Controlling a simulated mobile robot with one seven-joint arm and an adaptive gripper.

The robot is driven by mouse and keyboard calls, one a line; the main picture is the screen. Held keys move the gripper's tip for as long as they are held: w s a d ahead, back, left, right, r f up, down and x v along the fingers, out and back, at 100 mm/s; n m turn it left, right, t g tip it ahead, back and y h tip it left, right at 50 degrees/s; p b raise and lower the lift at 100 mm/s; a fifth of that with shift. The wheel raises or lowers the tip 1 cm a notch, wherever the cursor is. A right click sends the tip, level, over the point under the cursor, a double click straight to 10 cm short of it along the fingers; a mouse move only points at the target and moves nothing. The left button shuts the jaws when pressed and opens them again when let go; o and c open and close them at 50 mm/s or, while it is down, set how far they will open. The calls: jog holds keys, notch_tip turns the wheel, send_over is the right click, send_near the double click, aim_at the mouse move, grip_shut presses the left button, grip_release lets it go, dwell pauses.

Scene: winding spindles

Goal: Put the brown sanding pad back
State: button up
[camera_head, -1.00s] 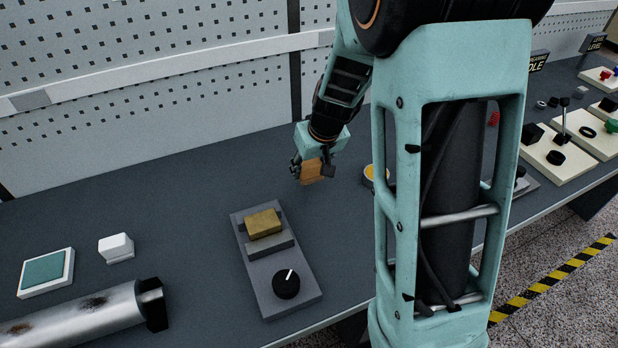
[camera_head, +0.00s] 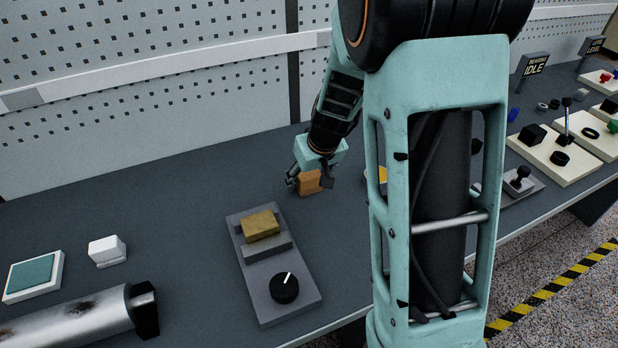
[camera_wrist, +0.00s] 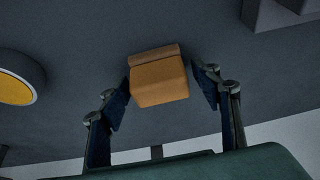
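The brown sanding pad (camera_head: 309,183), an orange-brown block with a darker strip along one side, is at the back of the dark bench. It appears to rest on the bench top. In the wrist view the pad (camera_wrist: 160,82) lies between the two fingers of my gripper (camera_wrist: 164,92). A gap shows between the pad and the right finger; the left finger is close to the pad's edge, and I cannot tell if it touches. My gripper (camera_head: 311,183) also shows in the head view, open around the pad.
A grey fixture (camera_head: 293,314) with a brass-coloured block (camera_head: 260,225) and a black knob (camera_head: 284,288) is in front. A white block (camera_head: 107,250), a teal-topped pad (camera_head: 33,277) and a metal cylinder (camera_head: 75,322) lie left. A yellow disc (camera_wrist: 18,88) is nearby.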

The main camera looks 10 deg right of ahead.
jog(key=shift+r, duration=0.15)
jog(key=shift+r+p, duration=0.3)
jog(key=p+v, duration=0.1)
jog(key=v, duration=1)
jog(key=shift+r+p, duration=0.25)
jog(key=shift+p, duration=0.1)
jog(key=shift+s+d, duration=0.1)
